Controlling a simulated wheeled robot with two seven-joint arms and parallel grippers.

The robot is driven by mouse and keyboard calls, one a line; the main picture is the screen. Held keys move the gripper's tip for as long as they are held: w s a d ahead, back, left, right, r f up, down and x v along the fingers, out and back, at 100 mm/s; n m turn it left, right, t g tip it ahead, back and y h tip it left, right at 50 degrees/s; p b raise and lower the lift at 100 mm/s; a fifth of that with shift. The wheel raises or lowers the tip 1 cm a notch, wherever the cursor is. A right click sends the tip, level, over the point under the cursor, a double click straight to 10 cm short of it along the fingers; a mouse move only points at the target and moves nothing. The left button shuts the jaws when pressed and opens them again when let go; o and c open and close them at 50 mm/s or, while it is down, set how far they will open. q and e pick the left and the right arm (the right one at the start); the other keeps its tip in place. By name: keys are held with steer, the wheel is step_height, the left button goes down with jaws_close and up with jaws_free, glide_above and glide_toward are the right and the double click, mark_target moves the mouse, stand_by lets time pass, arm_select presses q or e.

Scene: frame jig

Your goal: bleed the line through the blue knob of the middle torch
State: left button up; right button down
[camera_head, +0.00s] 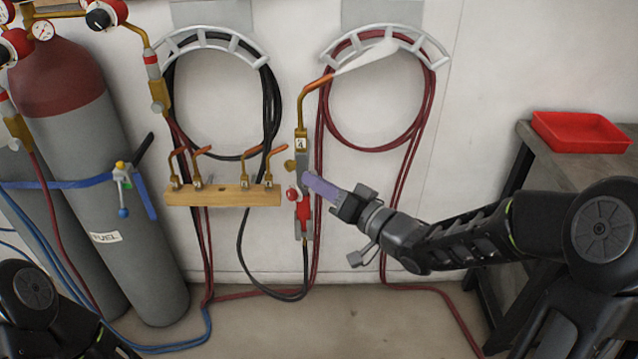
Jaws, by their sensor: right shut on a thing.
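A single torch (302,160) hangs upright on the wall, with a bent copper tip and a brass neck. It has a red knob (292,194) on its left side and a red part lower down. My right gripper (308,180) reaches in from the right, its purple fingers shut on a part at the torch's right side. The fingers cover what they hold, and no blue knob shows on the torch. At the bottom left only links of my left arm show; its gripper is out of view.
A wooden rack (222,196) with several copper tips is left of the torch. Coiled black hose (275,110) and red hose (430,110) hang on wall hooks. Gas cylinders (130,220) stand at left. A red tray (580,131) sits on a dark bench (550,150) at right.

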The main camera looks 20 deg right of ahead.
steer(key=shift+s+n+b, duration=0.1)
steer(key=shift+n+b, duration=5)
steer(key=shift+n, duration=0.4)
steer(key=c, duration=1.2)
jaws_free()
